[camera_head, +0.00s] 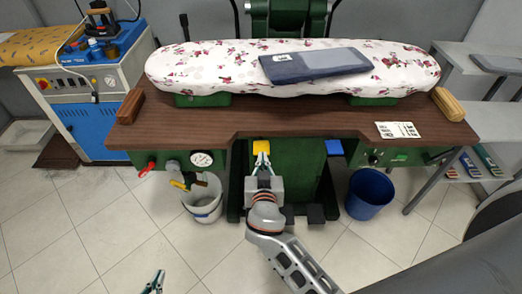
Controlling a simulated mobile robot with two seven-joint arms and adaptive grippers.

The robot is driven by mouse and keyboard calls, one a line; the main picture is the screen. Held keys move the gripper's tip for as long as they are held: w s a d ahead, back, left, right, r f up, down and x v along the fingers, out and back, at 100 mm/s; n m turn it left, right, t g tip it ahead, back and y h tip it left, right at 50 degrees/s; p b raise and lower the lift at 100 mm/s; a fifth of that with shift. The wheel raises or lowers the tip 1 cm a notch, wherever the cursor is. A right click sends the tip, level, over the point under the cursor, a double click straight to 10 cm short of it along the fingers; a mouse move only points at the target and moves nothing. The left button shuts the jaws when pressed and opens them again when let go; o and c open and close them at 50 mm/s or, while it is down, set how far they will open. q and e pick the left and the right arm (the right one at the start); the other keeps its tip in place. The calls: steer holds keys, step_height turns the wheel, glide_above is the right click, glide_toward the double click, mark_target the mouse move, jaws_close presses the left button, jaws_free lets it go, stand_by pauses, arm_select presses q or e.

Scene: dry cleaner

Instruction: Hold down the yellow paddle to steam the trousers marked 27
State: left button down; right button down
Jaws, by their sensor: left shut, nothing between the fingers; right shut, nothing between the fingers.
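The yellow paddle (261,146) sits under the front edge of the press table, on the green body. My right gripper (262,160) is shut and empty, its fingertips at the lower edge of the yellow paddle. I cannot tell whether they touch it or press it. Folded dark blue-grey trousers (315,65) lie on the floral padded board (210,65). I cannot read a number 27 on them. My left gripper (154,282) is shut and empty, low at the bottom edge of the view, over the floor and away from the press.
A blue paddle (334,147) is right of the yellow one. A white bucket (205,205) and a blue bin (369,193) stand below. A gauge (202,159) and red-handled valve (147,168) are at left. A printed card (398,130) lies on the wooden tabletop (300,121).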

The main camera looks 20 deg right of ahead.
steer(key=shift+w, duration=0.1)
glide_above(262, 150)
steer(key=s, duration=0.2)
steer(key=shift+w+a+f+b, duration=0.15)
steer(key=shift+f+b, duration=0.1)
steer(key=shift+f, duration=0.35)
steer(key=shift+a+f+b, duration=0.1)
steer(key=shift+f+b, duration=0.1)
steer(key=shift+f, duration=0.4)
step_height(262, 150, down, 3)
steer(key=shift+r+b, duration=0.1)
steer(key=shift+b, duration=0.7)
steer(key=shift+f+b, duration=0.3)
steer(key=shift+f, duration=0.35)
